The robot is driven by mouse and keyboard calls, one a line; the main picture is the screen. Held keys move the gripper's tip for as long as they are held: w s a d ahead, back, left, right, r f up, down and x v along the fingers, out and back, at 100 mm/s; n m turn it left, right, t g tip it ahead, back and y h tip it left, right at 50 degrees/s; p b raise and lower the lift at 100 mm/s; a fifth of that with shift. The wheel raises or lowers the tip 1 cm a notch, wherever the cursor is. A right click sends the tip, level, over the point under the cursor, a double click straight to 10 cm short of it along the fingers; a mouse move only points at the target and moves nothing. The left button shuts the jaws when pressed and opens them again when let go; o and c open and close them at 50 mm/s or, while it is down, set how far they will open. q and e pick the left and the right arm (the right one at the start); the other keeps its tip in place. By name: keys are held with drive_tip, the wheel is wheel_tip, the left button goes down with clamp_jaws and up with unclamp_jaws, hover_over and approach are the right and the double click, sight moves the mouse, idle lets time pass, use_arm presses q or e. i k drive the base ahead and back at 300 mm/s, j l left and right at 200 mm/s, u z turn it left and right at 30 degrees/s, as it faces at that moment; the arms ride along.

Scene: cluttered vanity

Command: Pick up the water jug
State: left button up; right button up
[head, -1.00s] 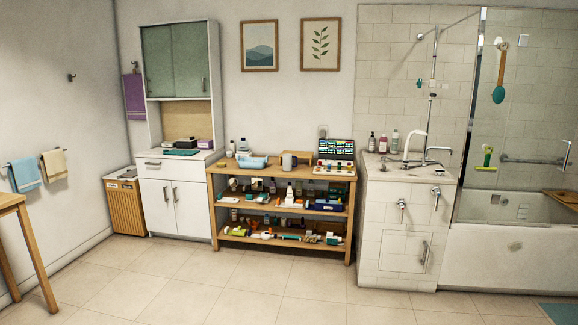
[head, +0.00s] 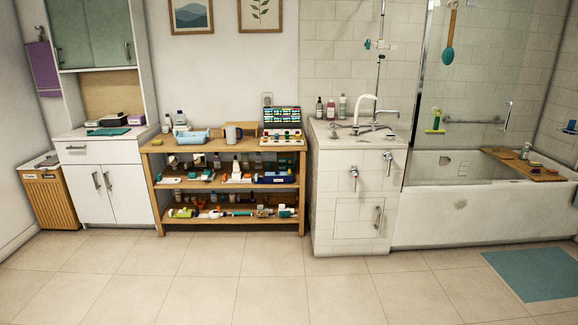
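A grey jug-like vessel (head: 231,134), which may be the water jug, stands on the top of the wooden shelf unit (head: 160,147). It is small at this distance, and a handle seems to show on its right side. A light blue basin (head: 193,136) is to its left, and a brown box-like thing behind it is partly hidden. Neither of my grippers is in view.
Several bottles, tools and small items crowd the unit's lower shelves. A rack of colourful items (head: 282,122) stands right of the vessel. A white cabinet (head: 100,185) is left, a tiled sink counter (head: 345,200) right. The tiled floor (head: 230,280) in front is clear; a teal mat (head: 535,273) lies right.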

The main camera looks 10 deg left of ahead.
sight(230, 131)
drive_tip(key=i+j+u, duration=0.4)
drive_tip(key=i, duration=0.55)
drive_tip(key=i+u, duration=0.4)
drive_tip(key=i, duration=0.5)
drive_tip(key=i+j, duration=0.05)
